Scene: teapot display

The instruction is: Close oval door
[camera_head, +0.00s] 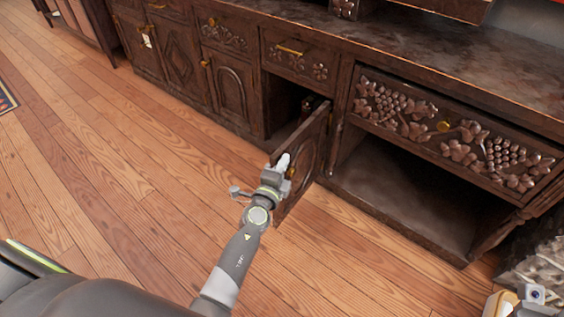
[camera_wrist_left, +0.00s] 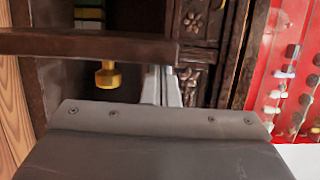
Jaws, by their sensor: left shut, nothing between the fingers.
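The oval door (camera_head: 318,146) is a dark brown carved cabinet door. It stands open, swung out from its compartment over the floor. My left gripper (camera_head: 284,161) is at the door's outer free edge, shut and empty. In the left wrist view the closed fingers (camera_wrist_left: 161,86) are beside a brown door edge (camera_wrist_left: 90,43), with a gold knob (camera_wrist_left: 108,76) just left of them. I cannot tell whether the fingers touch the door.
The dark cabinet (camera_head: 235,90) runs along the back with other closed doors and drawers. A carved grape drawer (camera_head: 445,128) is above an open shelf (camera_head: 400,195) on the right. Small items (camera_head: 309,106) stand inside the open compartment.

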